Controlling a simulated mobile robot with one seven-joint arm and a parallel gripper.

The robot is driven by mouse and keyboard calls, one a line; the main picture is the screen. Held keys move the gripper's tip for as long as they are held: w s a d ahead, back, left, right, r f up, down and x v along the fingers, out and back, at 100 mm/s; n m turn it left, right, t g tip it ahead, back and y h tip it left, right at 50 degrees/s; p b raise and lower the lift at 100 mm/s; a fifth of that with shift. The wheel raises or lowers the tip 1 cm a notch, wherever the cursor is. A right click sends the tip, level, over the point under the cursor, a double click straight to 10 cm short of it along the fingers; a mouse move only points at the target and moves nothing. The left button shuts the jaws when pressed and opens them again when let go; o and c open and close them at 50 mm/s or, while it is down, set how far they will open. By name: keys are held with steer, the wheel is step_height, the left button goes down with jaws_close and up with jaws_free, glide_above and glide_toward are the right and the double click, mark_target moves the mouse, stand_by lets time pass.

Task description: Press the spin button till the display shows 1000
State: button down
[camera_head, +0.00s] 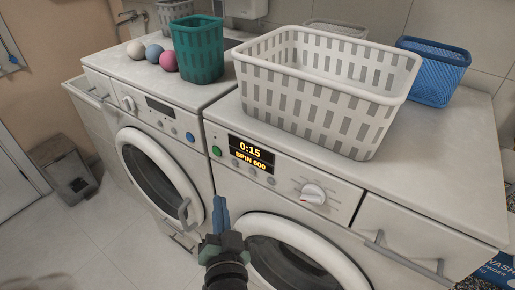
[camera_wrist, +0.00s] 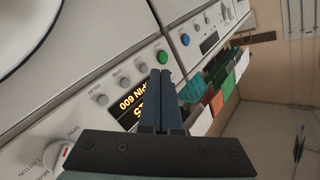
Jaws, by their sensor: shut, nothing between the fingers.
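The display (camera_head: 251,152) on the right washing machine reads 0:15 and SPIN 600; it also shows rotated in the wrist view (camera_wrist: 131,106). A row of small grey buttons (camera_head: 252,171) sits below the display, and in the wrist view the row (camera_wrist: 122,78) runs beside it. The button labels are too small to tell which is spin. My gripper (camera_head: 221,203) is shut and empty, in front of the machines. In the wrist view its fingertips (camera_wrist: 160,74) appear close to the round green button (camera_wrist: 162,57); contact cannot be told.
A white dial (camera_head: 313,194) is right of the display. The left machine (camera_head: 155,105) has a blue button. A white basket (camera_head: 330,90), a teal basket (camera_head: 198,50) and a blue basket (camera_head: 433,72) stand on top.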

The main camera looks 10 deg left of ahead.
mark_target(252, 171)
steer(key=s+p, duration=0.1)
steer(key=s+r+g+p, duration=0.1)
steer(key=p, duration=0.1)
steer(key=shift+m, duration=0.3)
steer(key=shift+f, duration=0.1)
steer(key=shift+w+d, duration=0.1)
steer(key=shift+w, duration=0.1)
steer(key=w+d+b, duration=0.3)
steer(key=w+b, duration=0.1)
steer(key=w, duration=0.4)
steer(key=shift+w, duration=0.1)
stand_by(1.9)
steer(key=shift+w+d+b, duration=0.15)
steer(key=shift+w+b, duration=0.15)
